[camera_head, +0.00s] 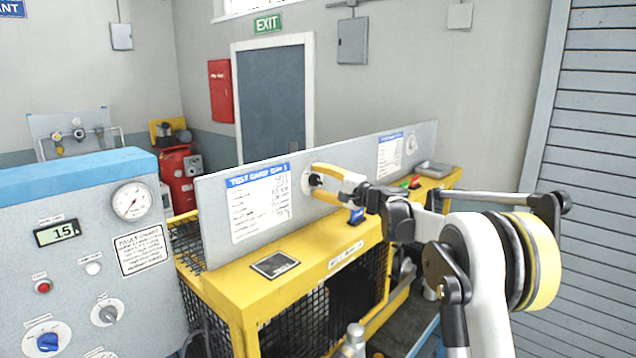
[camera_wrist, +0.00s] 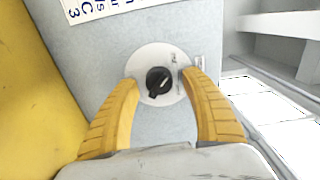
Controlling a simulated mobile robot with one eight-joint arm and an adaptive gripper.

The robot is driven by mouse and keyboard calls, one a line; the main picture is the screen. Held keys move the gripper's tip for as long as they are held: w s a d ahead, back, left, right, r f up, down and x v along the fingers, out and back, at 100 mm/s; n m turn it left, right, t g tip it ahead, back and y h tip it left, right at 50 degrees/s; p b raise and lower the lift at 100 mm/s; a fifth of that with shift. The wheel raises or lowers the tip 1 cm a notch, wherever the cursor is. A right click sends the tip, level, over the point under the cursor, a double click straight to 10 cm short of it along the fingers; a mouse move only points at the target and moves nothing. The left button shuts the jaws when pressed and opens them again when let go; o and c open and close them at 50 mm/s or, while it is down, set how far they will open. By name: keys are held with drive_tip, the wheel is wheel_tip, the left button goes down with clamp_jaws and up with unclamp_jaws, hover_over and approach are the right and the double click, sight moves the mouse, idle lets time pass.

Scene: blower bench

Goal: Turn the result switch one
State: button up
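The result switch (camera_wrist: 159,81) is a black rotary knob on a round white plate (camera_wrist: 148,57), fixed to a grey panel. In the head view the knob (camera_head: 316,181) shows beside the test card, partly covered by my gripper. My gripper (camera_wrist: 158,84) has two yellow fingers, spread apart on either side of the knob. It is open, and a gap shows between each fingertip and the knob. In the head view my gripper (camera_head: 320,182) reaches in from the right, at the panel. The knob's pointer mark is slanted; the plate's small lettering is not legible.
A test card (camera_head: 258,202) is on the grey panel left of the switch. The panel stands on a yellow bench (camera_head: 300,262) with a dark plate (camera_head: 275,264) on top. A grey control cabinet (camera_head: 85,270) with a gauge and knobs stands at the left.

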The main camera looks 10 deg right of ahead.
drive_tip(key=v, duration=1.2)
drive_tip(key=shift+s+a+f, duration=0.1)
drive_tip(key=s+a+f+n+g+h+b, duration=0.25)
drive_tip(key=s+a+f+b, duration=0.35)
drive_tip(key=s+f, duration=0.3)
drive_tip(key=s+a+f+n+g+h+b, duration=0.1)
drive_tip(key=s+a+f+n+g+b, duration=0.2)
drive_tip(key=s+a+f+b, duration=0.6)
drive_tip(key=s+d+f+n+g+h+b, duration=0.1)
drive_tip(key=s+d+f+n+h+b, duration=0.1)
drive_tip(key=s+f, duration=0.9)
drive_tip(key=s+d+f+n+g+h+b, duration=0.1)
drive_tip(key=s+d+f+n+h+b, duration=0.2)
drive_tip(key=s+f, duration=0.8)
drive_tip(key=s+d+h+b, duration=0.2)
drive_tip(key=s+b, duration=0.2)
drive_tip(key=shift+s+d+f, duration=0.2)
drive_tip(key=shift+d+f, duration=0.05)
drive_tip(key=shift+d, duration=0.15)
